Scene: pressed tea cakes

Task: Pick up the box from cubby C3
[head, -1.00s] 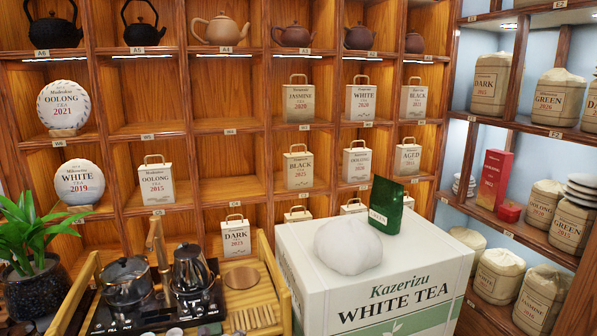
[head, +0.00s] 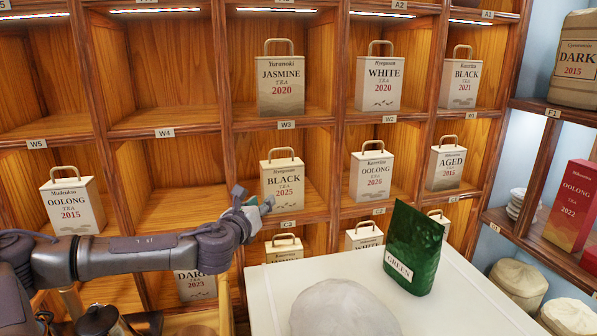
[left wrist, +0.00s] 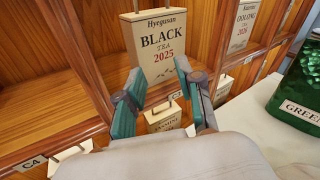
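The box in cubby C3 is a cream box (head: 283,184) with a loop handle, lettered BLACK TEA 2025. It stands upright on its shelf above the C3 label (head: 288,224). My left gripper (head: 258,204) is at the front of this cubby, by the box's lower left side. In the left wrist view, the box (left wrist: 158,50) stands beyond the fingertips of my left gripper (left wrist: 160,72). The fingers are spread apart with nothing between them; I cannot tell whether they touch the box. The top of its handle is cut off there. My right gripper is not in view.
The cubby to the left (head: 188,205) is empty. An OOLONG 2026 box (head: 372,173) stands in the cubby to the right.

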